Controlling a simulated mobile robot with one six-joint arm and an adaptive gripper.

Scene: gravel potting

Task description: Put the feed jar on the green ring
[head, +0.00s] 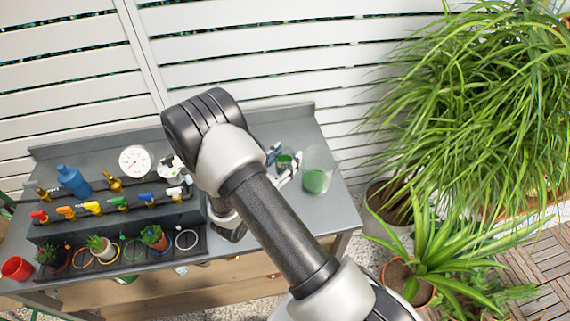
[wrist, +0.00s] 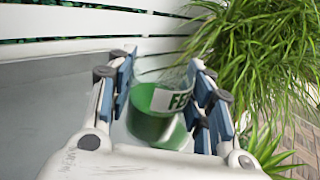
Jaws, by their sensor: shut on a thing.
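The feed jar (wrist: 160,102) is clear with green contents and a white label reading "FE", the rest cut off by a finger. In the wrist view it sits between the blue-padded fingers of my gripper (wrist: 168,105), which is shut on it. In the head view my gripper (head: 283,163) is at the bench's right end, partly behind my arm. The green ring (head: 133,250) lies on the bench's front strip, left of my arm, with no pot on it. I cannot tell whether the jar touches the bench.
A clear vessel with green inside (head: 317,172) shows right of my gripper; it may be the same jar. Potted plants (head: 152,237) and other rings flank the green ring. Behind are coloured valves (head: 92,207), a blue bottle (head: 72,181) and a gauge (head: 134,161). A red cup (head: 16,268) stands far left.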

